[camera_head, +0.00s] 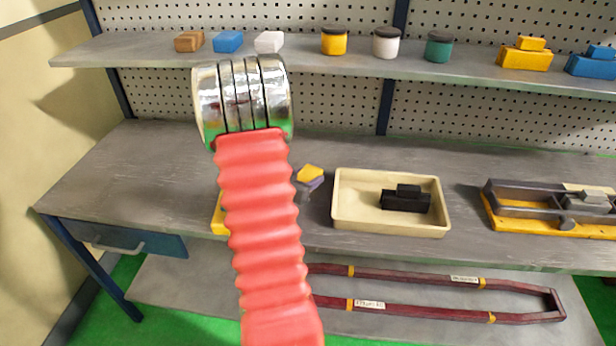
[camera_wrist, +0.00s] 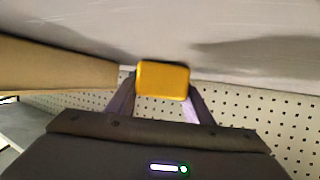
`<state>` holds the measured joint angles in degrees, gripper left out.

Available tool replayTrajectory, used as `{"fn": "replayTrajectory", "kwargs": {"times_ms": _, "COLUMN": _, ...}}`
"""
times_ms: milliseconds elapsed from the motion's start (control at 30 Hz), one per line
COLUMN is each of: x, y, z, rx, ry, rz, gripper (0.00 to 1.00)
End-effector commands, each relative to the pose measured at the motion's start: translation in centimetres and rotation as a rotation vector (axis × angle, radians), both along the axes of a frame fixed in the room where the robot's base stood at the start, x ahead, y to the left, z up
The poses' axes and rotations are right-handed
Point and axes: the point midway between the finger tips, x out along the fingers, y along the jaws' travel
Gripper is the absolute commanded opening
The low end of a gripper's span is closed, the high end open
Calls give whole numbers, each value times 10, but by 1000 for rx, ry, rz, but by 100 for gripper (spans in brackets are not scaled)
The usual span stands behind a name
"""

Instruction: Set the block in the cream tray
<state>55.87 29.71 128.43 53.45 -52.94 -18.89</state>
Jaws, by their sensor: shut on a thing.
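A yellow block (camera_head: 310,172) is left of the cream tray, at the tip of my gripper (camera_head: 308,184). In the wrist view the block (camera_wrist: 163,78) sits between the two fingers of my gripper (camera_wrist: 163,88), which is shut on it. My red arm hides most of the gripper in the head view. The cream tray (camera_head: 345,222) stands on the bench, right of the held block and apart from it. A black stepped block (camera_head: 405,200) lies inside the tray, towards its right side. I cannot tell how high the yellow block is above the bench.
A yellow thing (camera_head: 217,215) is mostly hidden behind my arm. A grey fixture on a yellow base (camera_head: 550,205) stands right of the tray. Blocks and jars line the shelf (camera_head: 160,48) above.

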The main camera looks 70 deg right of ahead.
Motion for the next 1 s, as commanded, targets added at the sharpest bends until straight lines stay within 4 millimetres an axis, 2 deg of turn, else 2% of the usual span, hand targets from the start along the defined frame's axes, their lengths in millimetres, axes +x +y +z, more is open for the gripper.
{"fn": "replayTrajectory", "kwargs": {"times_ms": 200, "x": 0, "y": 0, "z": -2, "rx": 0, "ry": 0, "rz": 0, "gripper": 19}}
{"fn": "replayTrajectory", "kwargs": {"times_ms": 233, "x": 0, "y": 0, "z": -2, "rx": 1, "ry": 0, "rz": 0, "gripper": 49}}
{"fn": "replayTrajectory", "kwargs": {"times_ms": 467, "x": 0, "y": 0, "z": -2, "rx": 0, "ry": 0, "rz": 0, "gripper": 65}}
{"fn": "replayTrajectory", "kwargs": {"times_ms": 833, "x": 0, "y": 1, "z": 1, "rx": 0, "ry": 0, "rz": 1, "gripper": 65}}
{"fn": "replayTrajectory", "kwargs": {"times_ms": 1000, "x": 4, "y": 15, "z": 7, "rx": 0, "ry": -1, "rz": 2, "gripper": 65}}
